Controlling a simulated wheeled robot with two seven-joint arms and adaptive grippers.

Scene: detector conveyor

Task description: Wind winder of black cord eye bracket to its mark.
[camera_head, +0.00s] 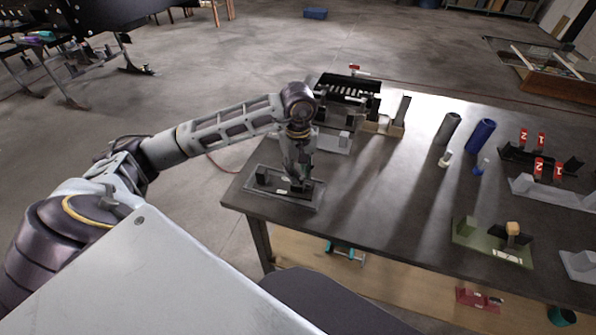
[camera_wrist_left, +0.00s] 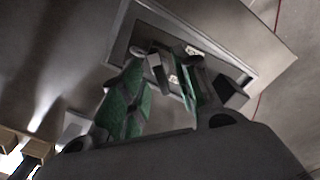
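A grey base plate (camera_head: 252,197) lies near the left front corner of the table, with dark blocks on it. It also shows in the left wrist view as a pale-edged plate (camera_wrist_left: 262,78). My left gripper (camera_head: 298,180) points down over this plate and hides its middle. In the left wrist view my left gripper (camera_wrist_left: 166,66) has green-padded fingers spread apart, with a small dark grey piece (camera_wrist_left: 157,72) around their tips. Whether they grip it is unclear. The winder, the cord and any mark cannot be made out surely. My right gripper is out of view.
Behind the plate stand a black slotted rack (camera_head: 347,90) and another pale plate (camera_head: 333,143). A black cylinder (camera_head: 447,129) and a blue cylinder (camera_head: 482,134) stand further right. A green plate (camera_head: 467,232) with blocks lies at front right. The table's middle is clear.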

